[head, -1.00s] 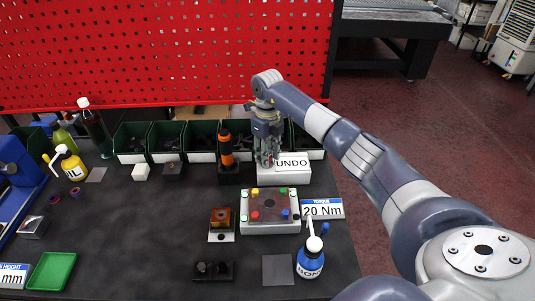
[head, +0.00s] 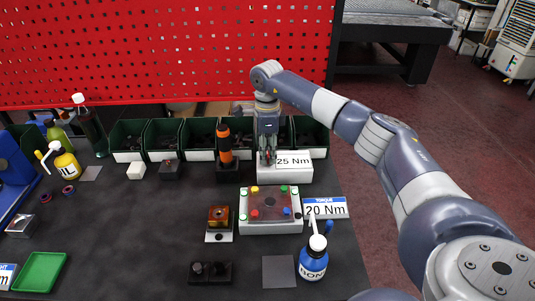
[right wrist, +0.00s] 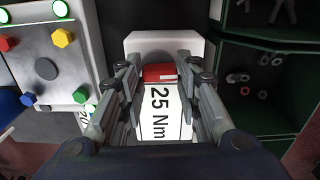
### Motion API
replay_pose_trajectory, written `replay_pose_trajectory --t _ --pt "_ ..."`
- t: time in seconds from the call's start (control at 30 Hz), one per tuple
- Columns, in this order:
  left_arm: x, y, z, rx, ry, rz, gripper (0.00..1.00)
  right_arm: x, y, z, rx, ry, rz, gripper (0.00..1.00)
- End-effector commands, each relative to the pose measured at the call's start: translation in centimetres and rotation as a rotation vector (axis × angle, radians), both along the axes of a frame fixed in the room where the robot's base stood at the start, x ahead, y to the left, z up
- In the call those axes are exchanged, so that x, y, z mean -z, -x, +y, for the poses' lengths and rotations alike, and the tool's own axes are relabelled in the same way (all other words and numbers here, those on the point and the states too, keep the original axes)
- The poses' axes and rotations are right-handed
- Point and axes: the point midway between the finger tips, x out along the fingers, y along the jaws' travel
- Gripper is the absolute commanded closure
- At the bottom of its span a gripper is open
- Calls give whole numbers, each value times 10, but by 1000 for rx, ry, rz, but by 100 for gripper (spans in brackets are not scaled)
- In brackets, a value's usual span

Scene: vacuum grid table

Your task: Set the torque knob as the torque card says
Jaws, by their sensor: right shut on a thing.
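The torque card (head: 326,209) lies on the table right of the fixture plate and reads "TORQUE 20 Nm". The white torque block (head: 299,172) stands behind the fixture plate, and its label (head: 294,161) reads "25 Nm". The same label shows large in the right wrist view (right wrist: 160,114). My right gripper (head: 267,160) points down at the block's left part. In the right wrist view its fingers (right wrist: 158,78) are shut on the red-topped knob (right wrist: 158,72). The fingers hide the knob's sides. My left gripper is not in view.
The fixture plate (head: 247,227) with coloured studs stands close in front of the block. An orange-handled driver (head: 225,145) stands in a black holder to the left. Green bins (head: 308,131) line the back. A blue bottle (head: 312,265) stands at the front right.

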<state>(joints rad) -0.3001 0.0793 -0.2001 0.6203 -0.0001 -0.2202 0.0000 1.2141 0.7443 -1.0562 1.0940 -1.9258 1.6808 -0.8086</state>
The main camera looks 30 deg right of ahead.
Motion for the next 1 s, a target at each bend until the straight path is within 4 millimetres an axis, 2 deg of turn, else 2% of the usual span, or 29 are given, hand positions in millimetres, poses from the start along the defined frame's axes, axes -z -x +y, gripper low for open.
replay_pose_trajectory --t 0.6,1.0 --pt "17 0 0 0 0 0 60 0 -1 1 -540 -1 -3 92" --pt "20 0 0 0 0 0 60 -1 -1 1 -712 -1 -3 92"
